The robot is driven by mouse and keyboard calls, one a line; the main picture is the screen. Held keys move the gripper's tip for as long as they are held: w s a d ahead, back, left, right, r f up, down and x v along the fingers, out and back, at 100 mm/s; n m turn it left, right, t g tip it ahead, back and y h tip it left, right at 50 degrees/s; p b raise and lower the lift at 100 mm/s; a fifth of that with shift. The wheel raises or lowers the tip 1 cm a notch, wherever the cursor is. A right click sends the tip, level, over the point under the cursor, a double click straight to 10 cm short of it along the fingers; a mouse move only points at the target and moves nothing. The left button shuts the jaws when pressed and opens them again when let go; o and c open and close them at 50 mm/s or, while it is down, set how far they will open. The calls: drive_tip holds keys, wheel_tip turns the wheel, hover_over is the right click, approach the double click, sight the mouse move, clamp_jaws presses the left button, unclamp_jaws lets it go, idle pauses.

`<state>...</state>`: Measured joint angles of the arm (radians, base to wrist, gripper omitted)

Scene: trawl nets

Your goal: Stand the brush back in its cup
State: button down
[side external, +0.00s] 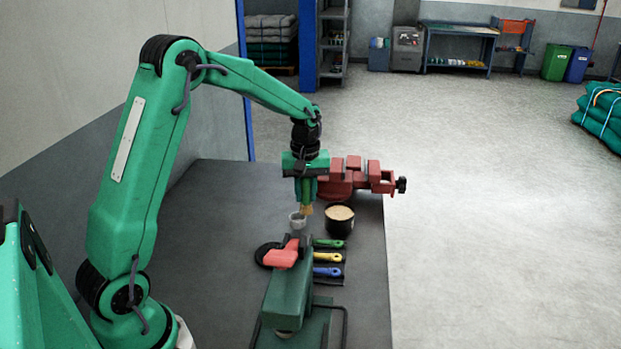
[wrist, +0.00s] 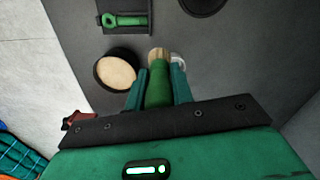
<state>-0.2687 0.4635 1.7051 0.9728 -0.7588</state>
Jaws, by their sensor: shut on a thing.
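The brush (wrist: 158,88) has a green handle and a pale tan bristle end. My gripper (wrist: 158,92) is shut on its handle, one finger on each side. In the side view the brush's bristle end (side external: 306,210) points down below my gripper (side external: 305,192). The small light grey cup (side external: 297,223) stands on the bench just below and slightly left of the bristle end. In the wrist view the cup (wrist: 179,60) is partly hidden behind the brush and a finger. The brush appears above the cup's rim; I cannot tell how far.
A black bowl with tan contents (side external: 340,220) stands right of the cup. A red vise (side external: 352,177) is behind it. Green, yellow and blue handled tools (side external: 328,257) and a green device with a red lever (side external: 287,280) are in front. The bench's left is clear.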

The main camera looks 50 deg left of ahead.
drive_tip(key=w+a+f, duration=0.1)
drive_tip(key=a+f, duration=0.2)
drive_tip(key=a, duration=0.2)
drive_tip(key=shift+a, duration=0.15)
drive_tip(key=shift+f, duration=0.2)
drive_tip(key=shift+f, duration=1.9)
drive_tip(key=shift+f, duration=0.1)
drive_tip(key=c, duration=1.2)
unclamp_jaws()
